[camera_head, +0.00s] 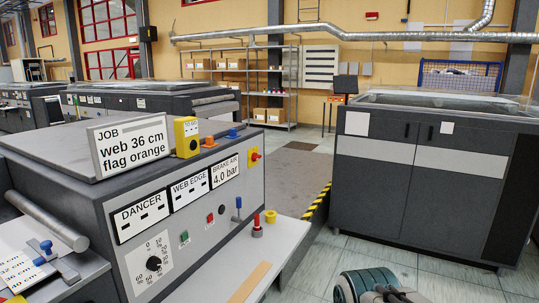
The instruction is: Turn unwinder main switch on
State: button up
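The unwinder cabinet (95,208) fills the left foreground. At the right end of its sloped front panel, beside the BRAKE AIR 4.0 bar display (225,170), sits a small red switch on a yellow plate (255,156). It looks like the main switch, but it is too small to tell which way its handle points. The panel also has a black dial knob (153,263), a green button (184,238), a red button (210,218) and a blue lever (238,207). A rounded teal and grey part of my arm shows at the bottom edge; my gripper's fingers are not visible.
A white ledge (225,275) juts out below the panel, with a red-topped piece (257,225) and a yellow ring (270,216) near its far end. A dark cabinet (420,180) stands at right. Tiled floor (330,250) lies open between the two machines.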

aim_at(255, 157)
jog(key=z, duration=0.8)
jog(key=i, duration=0.9)
jog(key=z, duration=0.55)
jog(key=i, duration=1.05)
jog(key=u, duration=1.15)
jog(key=i, duration=0.55)
jog(key=u, duration=0.45)
